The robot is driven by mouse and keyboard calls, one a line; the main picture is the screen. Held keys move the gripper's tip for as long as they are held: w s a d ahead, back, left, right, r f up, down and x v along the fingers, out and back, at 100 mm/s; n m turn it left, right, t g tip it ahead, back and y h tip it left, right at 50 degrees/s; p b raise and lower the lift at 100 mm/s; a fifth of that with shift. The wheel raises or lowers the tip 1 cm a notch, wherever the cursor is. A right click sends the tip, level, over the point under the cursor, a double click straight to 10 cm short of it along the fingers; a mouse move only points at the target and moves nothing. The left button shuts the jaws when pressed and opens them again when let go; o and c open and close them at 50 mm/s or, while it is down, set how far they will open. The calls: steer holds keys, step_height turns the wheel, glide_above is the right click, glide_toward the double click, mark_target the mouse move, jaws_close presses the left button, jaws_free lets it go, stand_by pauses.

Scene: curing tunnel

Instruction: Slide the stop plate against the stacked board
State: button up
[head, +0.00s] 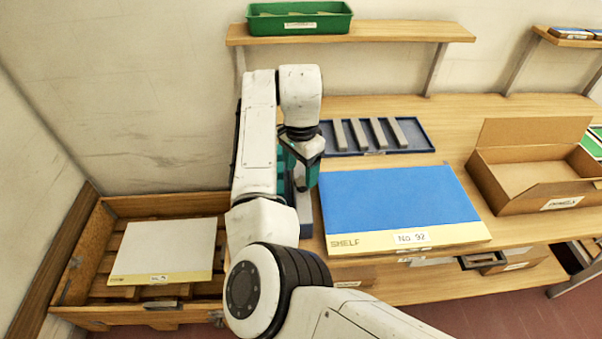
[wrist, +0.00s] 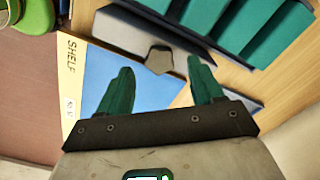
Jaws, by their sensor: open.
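The stacked board (head: 400,195) is a blue panel with a yellow strip marked SHELF and No. 92, lying flat on the wooden bench. It also shows in the wrist view (wrist: 98,82). The stop plate (wrist: 125,32) is a grey piece with a dark knob, beside the board's edge. In the head view a grey part of it (head: 304,215) shows left of the board, partly hidden by my arm. I cannot tell whether plate and board touch. My gripper (wrist: 160,88) is open, its teal fingers on either side of the knob in the picture, apparently not holding it.
A blue tray (head: 346,151) with several grey bars lies behind the board. An open cardboard box (head: 535,200) stands at right. A wooden crate (head: 85,245) at left holds a pale panel (head: 165,250). A green bin (head: 335,24) sits on the shelf above.

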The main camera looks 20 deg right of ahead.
mark_target(302, 181)
steer(key=shift+f, duration=1.55)
jaws_close()
steer(key=shift+d, duration=0.1)
